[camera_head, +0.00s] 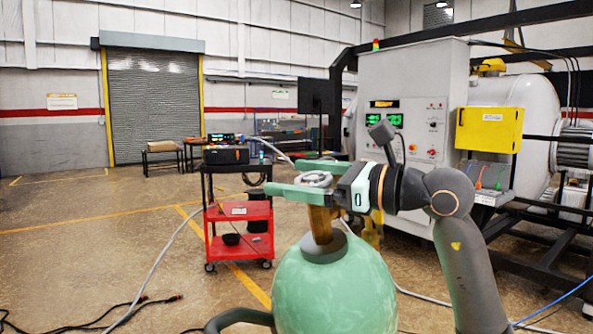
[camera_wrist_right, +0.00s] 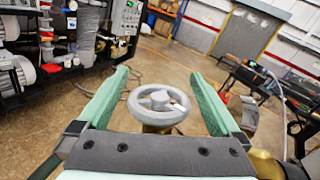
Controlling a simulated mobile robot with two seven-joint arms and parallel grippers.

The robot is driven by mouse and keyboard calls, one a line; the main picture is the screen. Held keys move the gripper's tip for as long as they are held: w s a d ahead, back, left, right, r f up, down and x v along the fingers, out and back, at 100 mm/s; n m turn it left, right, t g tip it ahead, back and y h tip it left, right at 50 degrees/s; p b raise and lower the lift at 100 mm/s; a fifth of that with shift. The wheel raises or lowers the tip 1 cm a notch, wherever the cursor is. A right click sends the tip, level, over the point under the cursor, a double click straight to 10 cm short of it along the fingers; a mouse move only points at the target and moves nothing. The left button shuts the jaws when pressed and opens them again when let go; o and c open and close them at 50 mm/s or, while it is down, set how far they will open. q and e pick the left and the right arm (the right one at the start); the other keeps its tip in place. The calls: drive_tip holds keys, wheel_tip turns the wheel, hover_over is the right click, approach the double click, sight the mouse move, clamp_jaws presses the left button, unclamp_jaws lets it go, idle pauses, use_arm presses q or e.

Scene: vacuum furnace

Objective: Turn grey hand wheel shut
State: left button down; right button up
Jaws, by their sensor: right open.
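The grey hand wheel (camera_head: 315,179) sits on a brass valve (camera_head: 321,225) at the top of a pale green cylinder (camera_head: 335,285) in the head view. In the right wrist view, the wheel (camera_wrist_right: 158,118) has a round rim, spokes and a central hub. My right gripper (camera_head: 281,176) is open, with its two green fingers on either side of the wheel. In the wrist view, the right gripper (camera_wrist_right: 160,73) shows gaps between the rim and both fingers. The fingertips reach past the wheel. The valve is partly hidden below it. My left gripper is not in view.
A red and black cart (camera_head: 240,212) with instruments stands behind the cylinder to the left. A grey control cabinet (camera_head: 412,90) and a yellow box (camera_head: 489,130) stand at the right by the furnace. Cables (camera_head: 95,322) lie on the floor. Open floor lies to the left.

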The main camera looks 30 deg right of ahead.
drive_tip(key=shift+w+a, duration=0.1)
drive_tip(key=shift+c, duration=0.4)
drive_tip(key=c, duration=1.2)
